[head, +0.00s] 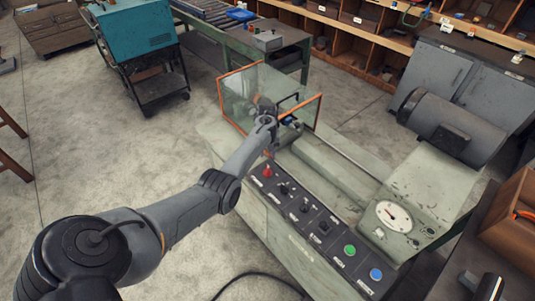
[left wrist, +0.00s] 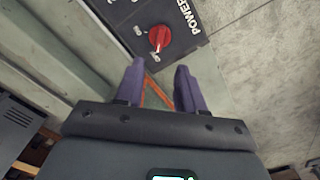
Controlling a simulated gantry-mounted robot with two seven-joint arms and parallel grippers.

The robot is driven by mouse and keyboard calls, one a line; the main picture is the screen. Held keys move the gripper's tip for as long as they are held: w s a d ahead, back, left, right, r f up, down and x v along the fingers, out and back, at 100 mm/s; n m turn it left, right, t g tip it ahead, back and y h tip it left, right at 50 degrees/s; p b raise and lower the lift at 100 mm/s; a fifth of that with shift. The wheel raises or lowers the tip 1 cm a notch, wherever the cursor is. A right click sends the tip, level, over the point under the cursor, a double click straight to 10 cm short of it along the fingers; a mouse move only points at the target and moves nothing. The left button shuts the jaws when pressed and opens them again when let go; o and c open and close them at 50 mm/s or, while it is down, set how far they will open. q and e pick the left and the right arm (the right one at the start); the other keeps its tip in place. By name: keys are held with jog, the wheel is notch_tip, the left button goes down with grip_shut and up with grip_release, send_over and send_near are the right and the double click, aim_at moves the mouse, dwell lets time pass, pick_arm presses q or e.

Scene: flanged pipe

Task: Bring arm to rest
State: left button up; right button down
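My left arm reaches from the lower left to the machine. Its gripper (head: 290,121) is at the clear guard (head: 243,95) with orange edges, beyond the red power knob (head: 268,171). In the left wrist view, the two purple fingers of the left gripper (left wrist: 157,84) are apart, with nothing seen held between them. An orange strip shows in the gap behind them; I cannot tell whether they touch it. The red knob (left wrist: 160,38), beside the word POWER, lies beyond the fingertips. My right gripper is not in view.
The control panel (head: 322,226) carries several switches, a green button (head: 349,250) and a blue button (head: 376,273). A dial gauge (head: 393,216) and a large grey motor (head: 450,127) are at the right. The concrete floor (head: 110,165) at the left is mostly clear.

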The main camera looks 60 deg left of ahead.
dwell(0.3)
pick_arm(q)
jog(key=s+d+f+m+g+y, duration=0.1)
jog(key=s+d+f+g, duration=0.15)
jog(key=s+f, duration=0.7)
jog(key=s+d+f+m+g+y, duration=0.15)
jog(key=s+d+f, duration=0.25)
jog(key=s+f, duration=0.6)
jog(key=s+d+r+m+t, duration=0.1)
jog(key=s+d+m, duration=0.65)
jog(key=d, duration=0.75)
jog(key=s+d+r+t+h, duration=0.1)
jog(key=s+d+r+t, duration=0.2)
jog(key=d+r, duration=0.75)
jog(key=w+d+r+m+t+h, duration=0.2)
jog(key=w+d+r+m+t, duration=0.15)
jog(key=d+r, duration=0.6)
notch_tip(320, 180, up, 20)
jog(key=a+p, duration=0.1)
jog(key=p, duration=1.6)
jog(key=shift+w+a+p, duration=0.2)
jog(key=shift+w+p, duration=0.1)
jog(key=shift+w, duration=0.15)
jog(key=shift+n, duration=0.25)
